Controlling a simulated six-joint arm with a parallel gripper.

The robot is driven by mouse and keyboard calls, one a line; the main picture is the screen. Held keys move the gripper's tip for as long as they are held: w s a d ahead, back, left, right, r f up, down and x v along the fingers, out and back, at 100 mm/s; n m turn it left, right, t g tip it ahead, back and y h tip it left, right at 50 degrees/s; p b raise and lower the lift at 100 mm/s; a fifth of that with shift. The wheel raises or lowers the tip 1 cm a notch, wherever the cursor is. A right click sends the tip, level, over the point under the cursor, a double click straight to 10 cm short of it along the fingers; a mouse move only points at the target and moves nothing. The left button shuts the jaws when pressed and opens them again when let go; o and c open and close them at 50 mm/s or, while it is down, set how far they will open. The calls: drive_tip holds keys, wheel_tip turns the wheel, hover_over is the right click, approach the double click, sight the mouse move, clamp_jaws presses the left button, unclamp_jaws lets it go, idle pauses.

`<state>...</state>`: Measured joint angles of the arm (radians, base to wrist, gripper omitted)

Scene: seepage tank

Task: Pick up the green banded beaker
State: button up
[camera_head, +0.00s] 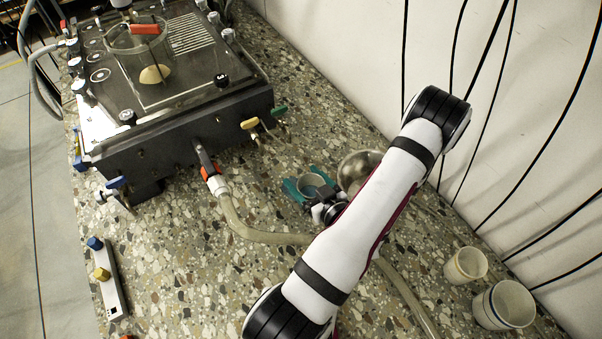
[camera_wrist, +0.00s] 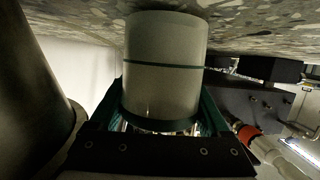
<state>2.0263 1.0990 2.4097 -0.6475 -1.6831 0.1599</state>
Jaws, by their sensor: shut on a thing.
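The green banded beaker (camera_head: 313,181) is a pale grey cup on the speckled counter, near the middle of the head view. In the wrist view the beaker (camera_wrist: 165,90) fills the centre, with a thin dark green line around it. My gripper (camera_head: 306,187) has teal fingers on both sides of the beaker and is shut on it. The wrist view looks inverted, with the counter along the top. I cannot tell whether the beaker's base touches the counter. My arm hides part of the counter beside it.
A metal bowl (camera_head: 358,163) stands close to the right of the beaker, partly behind my arm. A hose (camera_head: 250,233) runs across the counter in front. The tank rig (camera_head: 180,140) is at the upper left. Two pale cups (camera_head: 465,265) (camera_head: 504,304) stand at lower right, by the wall.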

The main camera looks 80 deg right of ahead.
drive_tip(key=shift+s+a, duration=0.3)
drive_tip(key=shift+f, duration=0.2)
drive_tip(key=o, duration=1.3)
drive_tip(key=shift+c, duration=0.2)
drive_tip(key=v, duration=1.5)
drive_tip(key=shift+s+a+r, duration=0.2)
drive_tip(key=shift+a, duration=0.05)
